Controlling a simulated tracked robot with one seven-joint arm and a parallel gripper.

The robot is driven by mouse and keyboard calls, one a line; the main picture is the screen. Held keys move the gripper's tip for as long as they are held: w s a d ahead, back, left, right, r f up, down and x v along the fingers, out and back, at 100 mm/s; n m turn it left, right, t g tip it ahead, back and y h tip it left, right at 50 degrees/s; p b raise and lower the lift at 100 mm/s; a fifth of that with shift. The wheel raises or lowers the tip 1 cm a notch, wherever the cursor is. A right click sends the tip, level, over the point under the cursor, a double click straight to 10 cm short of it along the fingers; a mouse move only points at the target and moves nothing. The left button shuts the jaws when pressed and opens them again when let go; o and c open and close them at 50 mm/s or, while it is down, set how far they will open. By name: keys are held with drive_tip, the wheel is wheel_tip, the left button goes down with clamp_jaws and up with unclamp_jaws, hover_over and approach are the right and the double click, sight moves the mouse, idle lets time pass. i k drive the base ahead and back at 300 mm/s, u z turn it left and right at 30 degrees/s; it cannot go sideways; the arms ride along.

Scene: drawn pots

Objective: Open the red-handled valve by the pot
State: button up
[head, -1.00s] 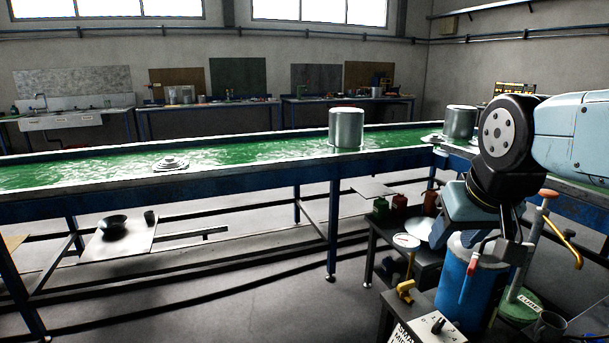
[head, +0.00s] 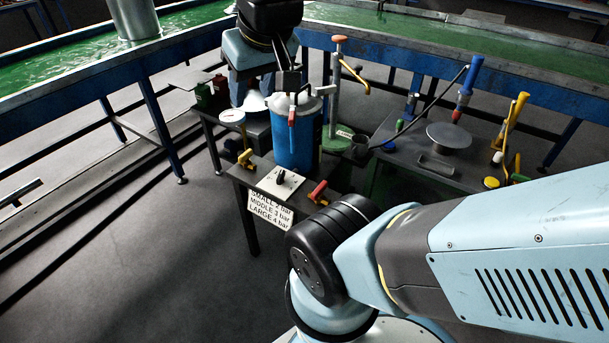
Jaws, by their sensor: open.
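The blue pot (head: 297,140) with a grey lid stands upright on a small dark table. A red lever (head: 292,117) hangs down at the pot's front side. A second red handle, on a brass-coloured valve (head: 318,192), sits at the table's front right corner, to the right of the dial box. My gripper (head: 289,84) is above and behind the red lever, near the pot's lid, fingers pointing down. It is open and holds nothing that I can see. Its fingertips overlap the lid in view, so contact cannot be told.
A dial box (head: 279,183) with a bar-pressure sign (head: 270,208) is at the table front. A yellow-handled valve (head: 244,158) and a round gauge (head: 232,117) stand left. A pump with an orange knob (head: 339,39) stands behind right. My arm fills the lower right.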

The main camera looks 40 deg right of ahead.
sight(318, 192)
drive_tip(key=z, duration=0.5)
drive_tip(key=k, duration=1.3)
drive_tip(key=z, duration=0.6)
drive_tip(key=i, duration=0.95)
drive_tip(key=z, duration=0.5)
